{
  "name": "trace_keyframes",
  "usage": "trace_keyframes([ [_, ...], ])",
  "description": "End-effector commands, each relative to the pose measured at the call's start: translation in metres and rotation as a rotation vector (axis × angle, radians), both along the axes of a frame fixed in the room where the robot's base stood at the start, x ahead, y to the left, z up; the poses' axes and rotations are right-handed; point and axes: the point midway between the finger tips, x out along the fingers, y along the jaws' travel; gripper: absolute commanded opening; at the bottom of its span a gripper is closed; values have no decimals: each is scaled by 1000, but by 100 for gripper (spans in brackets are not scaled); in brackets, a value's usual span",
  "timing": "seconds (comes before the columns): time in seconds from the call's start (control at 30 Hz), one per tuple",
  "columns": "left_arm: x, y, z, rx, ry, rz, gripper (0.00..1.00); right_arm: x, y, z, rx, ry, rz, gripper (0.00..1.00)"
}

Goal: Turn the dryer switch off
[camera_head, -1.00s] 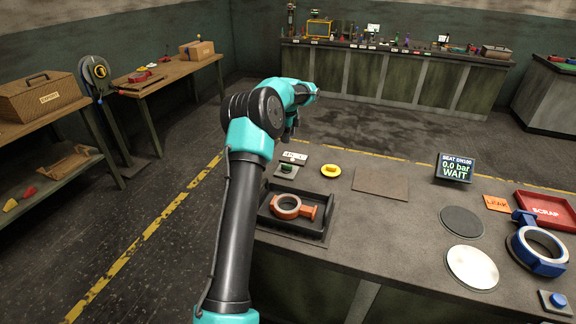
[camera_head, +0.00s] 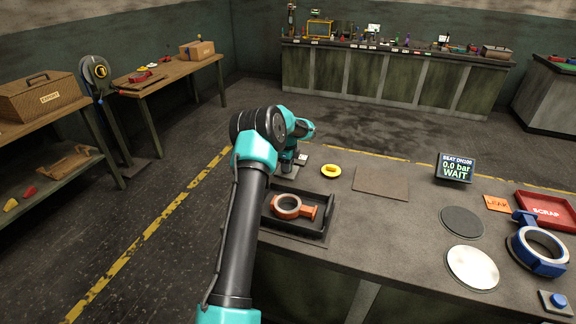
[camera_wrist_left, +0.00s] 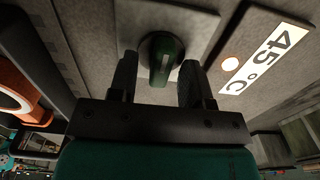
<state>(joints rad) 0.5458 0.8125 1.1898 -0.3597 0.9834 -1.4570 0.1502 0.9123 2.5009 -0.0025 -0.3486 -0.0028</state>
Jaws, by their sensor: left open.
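My left gripper (camera_wrist_left: 156,75) is open, with one finger on each side of the green knob. I cannot tell whether the fingers touch it. In the head view my left gripper (camera_head: 288,166) is down at the far left of the bench, and my arm hides the switch and most of the label. My right gripper is not in view.
A black tray (camera_head: 322,238) with an orange ring-shaped casting (camera_head: 290,207) lies close to my left arm. A display reading "0.0 bar WAIT" (camera_head: 455,168) and a blue clamp ring (camera_head: 540,252) stand farther right.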

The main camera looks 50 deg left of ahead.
Motion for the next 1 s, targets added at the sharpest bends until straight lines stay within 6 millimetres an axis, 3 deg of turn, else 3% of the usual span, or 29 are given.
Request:
trace_keyframes([
  [0.27,0,0,-1,0,-1,0,44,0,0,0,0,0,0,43],
  [0.73,0,0,0,0,-1,0,0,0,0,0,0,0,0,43],
  [1.0,0,0,0,0,-1,12,0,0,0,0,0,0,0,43],
])
